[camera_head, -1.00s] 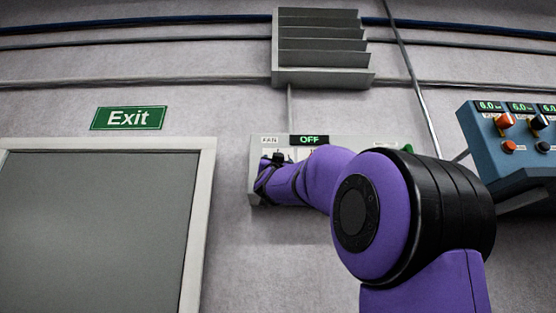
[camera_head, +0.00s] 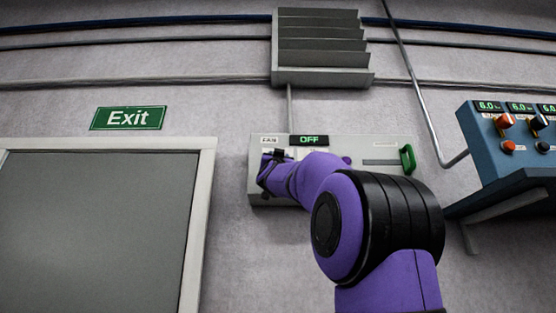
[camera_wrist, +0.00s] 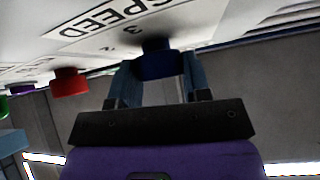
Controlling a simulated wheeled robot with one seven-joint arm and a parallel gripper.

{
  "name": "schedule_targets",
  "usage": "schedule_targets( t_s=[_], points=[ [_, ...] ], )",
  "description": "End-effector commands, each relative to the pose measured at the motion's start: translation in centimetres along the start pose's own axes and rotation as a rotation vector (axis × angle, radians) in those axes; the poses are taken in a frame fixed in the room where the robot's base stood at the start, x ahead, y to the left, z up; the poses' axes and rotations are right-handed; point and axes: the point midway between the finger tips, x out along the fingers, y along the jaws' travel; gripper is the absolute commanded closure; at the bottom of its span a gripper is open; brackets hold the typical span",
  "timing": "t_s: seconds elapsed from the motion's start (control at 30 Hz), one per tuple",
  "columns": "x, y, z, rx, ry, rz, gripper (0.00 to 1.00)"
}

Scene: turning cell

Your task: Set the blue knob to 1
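The blue knob (camera_wrist: 158,62) is in the wrist view, on the pale panel below the printed SPEED label. A figure 3 shows near it; the knob's pointer and exact setting are hidden. My gripper (camera_wrist: 160,74) has one finger on each side of the knob, close against it, and looks shut on it. In the head view my gripper (camera_head: 272,158) is at the left part of the fan panel (camera_head: 382,148), and my wrist hides the knob. The panel's display (camera_head: 309,140) reads OFF.
A red button (camera_wrist: 70,82) sits left of the knob in the wrist view. A green handle (camera_head: 407,158) is at the panel's right end. A blue control box (camera_head: 500,165) juts out at far right. A grey louvred box (camera_head: 320,50) hangs above.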

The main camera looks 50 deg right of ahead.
Motion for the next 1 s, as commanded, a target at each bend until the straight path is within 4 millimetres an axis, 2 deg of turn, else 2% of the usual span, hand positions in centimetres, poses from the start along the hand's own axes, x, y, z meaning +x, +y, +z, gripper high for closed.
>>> schedule_targets(
  t_s=[0.47, 1.0],
  points=[
    [-0.01, -0.26, 0.02, 0.078, 0.006, 0.071, 0.80],
    [0.07, -0.63, -0.04, 0.417, 0.035, 0.401, 0.80]
  ],
)
